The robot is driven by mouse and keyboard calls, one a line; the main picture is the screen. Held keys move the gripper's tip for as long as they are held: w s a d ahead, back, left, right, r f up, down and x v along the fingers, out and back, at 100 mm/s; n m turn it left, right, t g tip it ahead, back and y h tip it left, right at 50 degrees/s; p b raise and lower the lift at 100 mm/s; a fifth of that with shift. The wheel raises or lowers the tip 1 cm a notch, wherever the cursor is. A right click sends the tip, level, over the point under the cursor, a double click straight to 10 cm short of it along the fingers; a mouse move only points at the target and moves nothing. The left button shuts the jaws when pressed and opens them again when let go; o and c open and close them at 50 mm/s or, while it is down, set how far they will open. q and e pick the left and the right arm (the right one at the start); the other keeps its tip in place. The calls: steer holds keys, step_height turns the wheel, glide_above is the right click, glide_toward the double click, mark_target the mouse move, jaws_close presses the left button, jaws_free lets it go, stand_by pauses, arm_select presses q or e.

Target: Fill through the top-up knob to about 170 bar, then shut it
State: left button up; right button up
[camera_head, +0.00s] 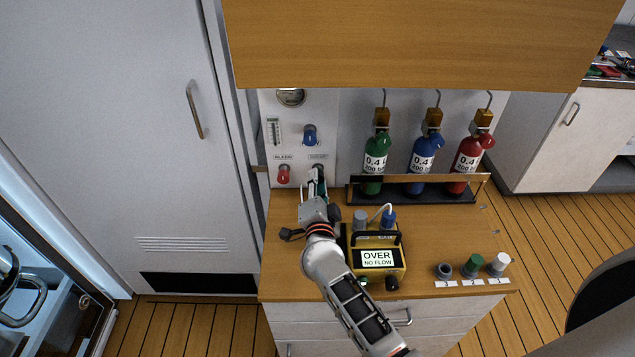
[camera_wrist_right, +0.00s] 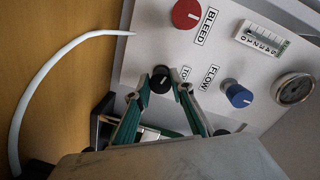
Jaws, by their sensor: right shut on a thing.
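The top-up knob is a small black knob (camera_wrist_right: 160,79) on the white panel (camera_wrist_right: 145,35); in the head view my right gripper mostly hides it. My right gripper (camera_wrist_right: 163,91) is shut on this knob, one finger on each side; it also shows in the head view (camera_head: 318,182), reaching up to the panel. The round gauge (camera_wrist_right: 294,90) sits at the panel's edge, and in the head view (camera_head: 291,97) it is at the top, partly under the cabinet. Its needle is too small to read. My left gripper is not in view.
A blue flow knob (camera_wrist_right: 238,95) and red bleed knob (camera_wrist_right: 187,13) are close by. Green (camera_head: 375,160), blue (camera_head: 423,155) and red (camera_head: 467,158) cylinders stand in a rack. A yellow meter (camera_head: 378,260) reads "OVER NO FLOW".

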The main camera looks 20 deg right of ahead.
steer(key=o, duration=1.1)
steer(key=shift+f, duration=0.1)
